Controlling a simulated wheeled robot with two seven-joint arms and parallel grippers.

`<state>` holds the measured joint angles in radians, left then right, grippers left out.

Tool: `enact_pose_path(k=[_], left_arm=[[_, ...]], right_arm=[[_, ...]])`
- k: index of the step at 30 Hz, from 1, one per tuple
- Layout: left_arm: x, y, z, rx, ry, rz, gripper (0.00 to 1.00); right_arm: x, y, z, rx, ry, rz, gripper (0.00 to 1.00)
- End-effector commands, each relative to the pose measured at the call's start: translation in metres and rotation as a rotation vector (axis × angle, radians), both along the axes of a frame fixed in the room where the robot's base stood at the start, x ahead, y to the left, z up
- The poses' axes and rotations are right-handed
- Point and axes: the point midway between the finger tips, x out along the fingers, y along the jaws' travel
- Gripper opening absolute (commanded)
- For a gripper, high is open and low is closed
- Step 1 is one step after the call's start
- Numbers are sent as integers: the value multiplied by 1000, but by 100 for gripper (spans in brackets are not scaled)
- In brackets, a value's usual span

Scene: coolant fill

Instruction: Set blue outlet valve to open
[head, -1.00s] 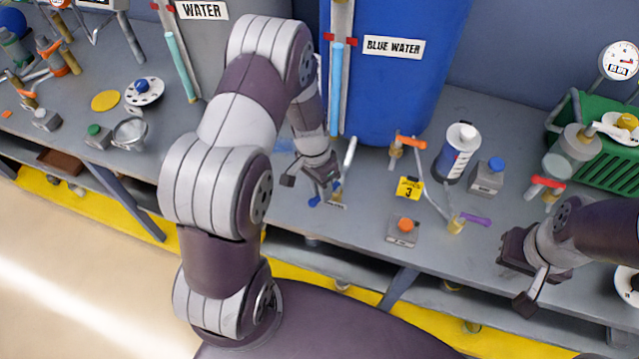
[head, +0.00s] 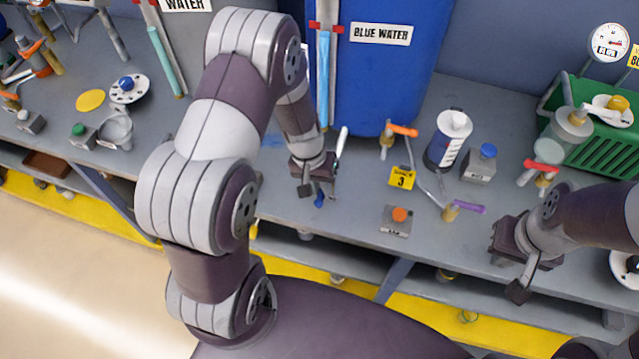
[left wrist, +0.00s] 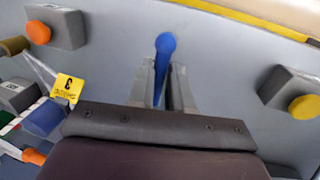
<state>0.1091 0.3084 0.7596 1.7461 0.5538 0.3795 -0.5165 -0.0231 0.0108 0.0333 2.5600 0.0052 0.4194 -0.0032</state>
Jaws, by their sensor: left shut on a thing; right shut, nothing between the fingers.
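The blue outlet valve's handle (head: 320,199) shows as a small blue tip below my left gripper (head: 318,188), at the bench in front of the blue tank labelled BLUE WATER (head: 375,80). In the left wrist view the blue handle (left wrist: 163,60) lies between the two fingers of my left gripper (left wrist: 162,90), with its rounded end sticking out past them. The gripper is shut on it. The valve body is hidden by the gripper. My right gripper (head: 508,270) is shut and empty over the bench's front edge at the right.
A yellow tag marked 3 (head: 402,177), an orange-button box (head: 396,220) and a purple-handled valve (head: 462,208) stand right of my left gripper. In the left wrist view a yellow-button box (left wrist: 298,92) shows at right.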

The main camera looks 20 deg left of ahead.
Motion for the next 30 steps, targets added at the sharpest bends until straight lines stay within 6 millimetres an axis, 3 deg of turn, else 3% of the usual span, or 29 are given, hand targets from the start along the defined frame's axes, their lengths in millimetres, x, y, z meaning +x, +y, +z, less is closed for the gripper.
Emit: enact_pose_path(k=[11,12,14,23,26,30], left_arm=[[2,0,1,1,-5,9,0],[2,0,1,1,-5,9,30],[2,0,1,1,-4,8,45],[1,0,3,0,-3,6,45],[2,3,16,0,-6,6,45],[1,11,52,1,-9,6,45]], right_arm=[[0,0,0,0,0,0,0],[0,0,0,0,0,0,0],[0,0,0,0,0,0,0],[0,0,0,0,0,0,0],[0,0,1,0,0,0,0],[0,0,1,0,0,0,0]])
